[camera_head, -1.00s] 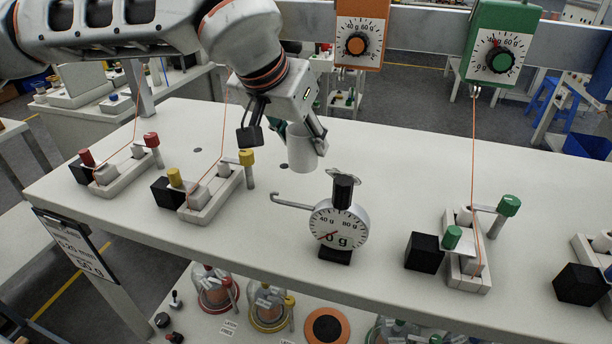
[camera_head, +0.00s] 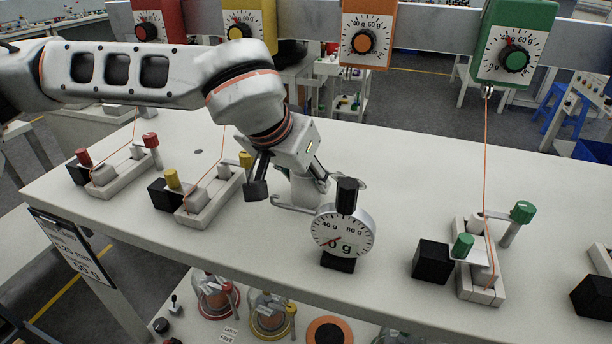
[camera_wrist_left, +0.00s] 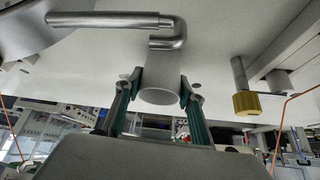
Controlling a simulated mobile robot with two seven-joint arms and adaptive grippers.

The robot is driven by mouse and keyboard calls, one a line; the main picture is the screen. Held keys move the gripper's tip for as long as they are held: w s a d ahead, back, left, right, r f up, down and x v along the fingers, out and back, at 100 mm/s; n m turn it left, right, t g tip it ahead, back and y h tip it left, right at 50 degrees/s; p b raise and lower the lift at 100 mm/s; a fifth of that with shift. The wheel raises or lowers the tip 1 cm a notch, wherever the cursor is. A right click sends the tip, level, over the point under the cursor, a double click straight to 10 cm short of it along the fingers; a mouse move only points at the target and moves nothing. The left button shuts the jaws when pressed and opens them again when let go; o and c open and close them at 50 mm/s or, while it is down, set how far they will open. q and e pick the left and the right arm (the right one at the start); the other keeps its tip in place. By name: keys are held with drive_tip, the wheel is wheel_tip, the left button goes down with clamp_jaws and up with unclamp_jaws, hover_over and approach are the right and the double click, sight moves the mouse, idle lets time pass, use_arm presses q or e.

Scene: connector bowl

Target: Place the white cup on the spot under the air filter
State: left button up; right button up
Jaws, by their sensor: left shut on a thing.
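My left gripper (camera_head: 290,181) is shut on the white cup (camera_head: 309,188) near the middle of the tabletop, just behind the round dial gauge. In the left wrist view the cup (camera_wrist_left: 160,80) sits between the two green-sided fingers (camera_wrist_left: 160,90). The gauge's hooked metal rod partly covers the cup in the head view. I cannot tell whether the cup touches the table. I cannot make out which thing is the air filter or where its spot is. My right gripper is not in view.
The dial gauge (camera_head: 343,235) stands close in front of the cup. Yellow-knobbed (camera_head: 205,200) and red-knobbed (camera_head: 105,175) fixtures stand to the left, a green-knobbed one (camera_head: 480,285) to the right. Hanging scales line the rear rail.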

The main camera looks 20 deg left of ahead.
use_arm(q)
drive_tip(key=o, duration=1)
drive_tip(key=shift+f, duration=0.15)
